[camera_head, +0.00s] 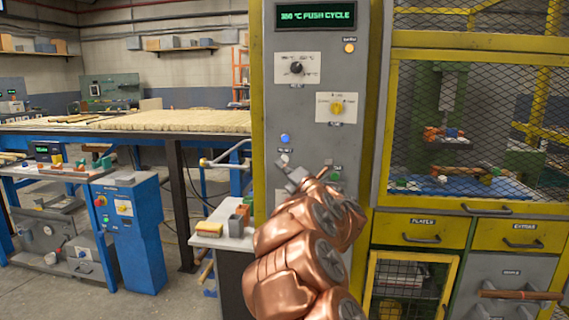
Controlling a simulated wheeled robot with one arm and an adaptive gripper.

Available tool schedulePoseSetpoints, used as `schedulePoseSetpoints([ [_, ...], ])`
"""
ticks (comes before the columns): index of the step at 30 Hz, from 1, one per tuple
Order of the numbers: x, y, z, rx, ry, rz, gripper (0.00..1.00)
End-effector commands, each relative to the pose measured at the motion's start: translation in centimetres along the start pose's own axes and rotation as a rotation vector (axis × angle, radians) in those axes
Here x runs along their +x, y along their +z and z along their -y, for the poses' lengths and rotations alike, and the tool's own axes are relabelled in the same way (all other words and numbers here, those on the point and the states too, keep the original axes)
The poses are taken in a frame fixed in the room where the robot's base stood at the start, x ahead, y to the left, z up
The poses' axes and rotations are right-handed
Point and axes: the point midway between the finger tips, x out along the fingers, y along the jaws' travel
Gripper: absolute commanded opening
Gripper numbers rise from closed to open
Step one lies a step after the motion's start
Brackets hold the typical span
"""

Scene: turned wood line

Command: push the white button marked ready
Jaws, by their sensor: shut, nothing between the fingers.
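A grey control panel (265,95) stands upright in front of me. My copper arm reaches up to its lower part, and my gripper (288,165) is shut and empty there. A small pale piece shows at the gripper's tip; I cannot tell whether it is the white button or a fingertip, nor whether they touch. A blue lit button (285,138) is just above the gripper, with a small label under it. A green button (336,177) is to the right, partly behind my arm. No label reading ready is legible.
The panel's display (316,15) shows green text ending in "PUSH CYCLE". An orange lamp (349,48), a black knob (296,67) and a yellow knob (337,107) sit higher up. A yellow mesh guard (480,80) stands at right. A small shelf (215,241) with blocks is at lower left.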

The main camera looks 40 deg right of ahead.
Motion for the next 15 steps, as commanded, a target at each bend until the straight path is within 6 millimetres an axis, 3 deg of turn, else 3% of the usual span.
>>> schedulePoseSetpoints([
  [9, -1.7, -1.3, -1.1, -0.002, -0.002, 0.001, 0.0],
  [15, -1.9, -1.3, -1.3, 0.0, -0.002, 0.001, 0.0],
])
